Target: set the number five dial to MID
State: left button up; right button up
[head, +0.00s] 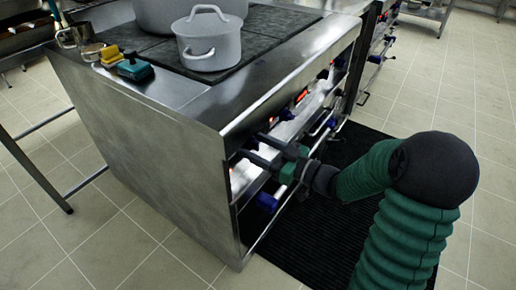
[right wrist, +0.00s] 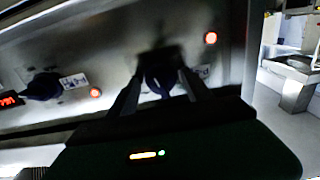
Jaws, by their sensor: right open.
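The stove's front panel (head: 290,122) carries a row of dark blue dials, and their numbers are too small to read. My right gripper (head: 252,146) is open at the near end of this panel, fingers pointing at it. In the right wrist view its two fingers (right wrist: 158,88) stand on either side of a dark blue dial (right wrist: 157,80), partly shadowed. I cannot tell whether they touch it, nor read its setting. A second dial (right wrist: 42,87) sits to the left with a white label (right wrist: 73,82) beside it. My left gripper is not in view.
Red lights (right wrist: 211,38) glow on the panel. A lidded grey pot (head: 209,45) stands on the stove top, with sponges (head: 135,68) and a metal cup (head: 75,36) at the left corner. A black mat (head: 320,245) lies on the floor before the stove.

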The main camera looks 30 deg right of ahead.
grip_shut()
jog(key=shift+r+n+p, duration=0.2)
jog(key=shift+n+p, duration=0.2)
jog(key=shift+p, duration=0.1)
jog(key=shift+f+n, duration=0.15)
jog(key=shift+n, duration=0.35)
grip_release()
jog(key=p+v, duration=0.5)
jog(key=v, duration=1.2)
jog(key=shift+f+p, duration=0.2)
jog(key=shift+p, duration=0.15)
jog(key=shift+d, duration=0.1)
